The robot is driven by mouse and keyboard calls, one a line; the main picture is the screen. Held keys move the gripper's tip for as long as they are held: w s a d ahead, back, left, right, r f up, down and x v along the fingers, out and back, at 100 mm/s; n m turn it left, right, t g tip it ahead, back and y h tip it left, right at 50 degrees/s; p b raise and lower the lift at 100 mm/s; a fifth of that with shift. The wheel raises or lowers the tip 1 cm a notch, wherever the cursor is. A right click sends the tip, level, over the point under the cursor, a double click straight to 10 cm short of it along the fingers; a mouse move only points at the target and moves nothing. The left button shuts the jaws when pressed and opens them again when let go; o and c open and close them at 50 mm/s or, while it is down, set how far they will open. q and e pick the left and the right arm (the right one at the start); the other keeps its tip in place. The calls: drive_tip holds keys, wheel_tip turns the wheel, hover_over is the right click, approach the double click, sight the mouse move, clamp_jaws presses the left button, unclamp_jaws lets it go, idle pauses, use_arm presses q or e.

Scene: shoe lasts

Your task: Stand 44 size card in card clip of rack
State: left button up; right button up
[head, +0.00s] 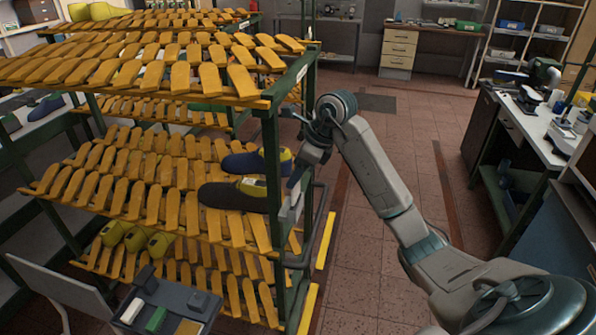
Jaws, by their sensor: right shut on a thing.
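The green metal rack (273,160) stands left of centre, its shelves lined with yellow wooden slats. My right gripper (294,190) is beside the rack's near right post, at the height of the middle shelf. It is shut on a small pale piece (290,210), which looks like the size card; its number cannot be read. The card clip cannot be made out clearly around the post and gripper. A small pale label (302,73) shows at the end of the top shelf. My left gripper is not in view.
Yellow-green lasts (135,237) sit lower left. A grey tray (200,313) stands in front. A workbench (540,120) is at right; the floor between is clear.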

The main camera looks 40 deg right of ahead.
drive_tip(key=shift+b, duration=0.35)
idle(0.8)
drive_tip(key=shift+f, duration=0.1)
idle(0.4)
drive_tip(key=shift+f+b, duration=0.7)
drive_tip(key=shift+b, duration=0.05)
drive_tip(key=shift+f, duration=0.15)
drive_tip(key=shift+f+b, duration=0.55)
drive_tip(key=shift+b, duration=0.1)
idle(0.5)
drive_tip(key=shift+f+b, duration=0.6)
drive_tip(key=o, duration=1.2)
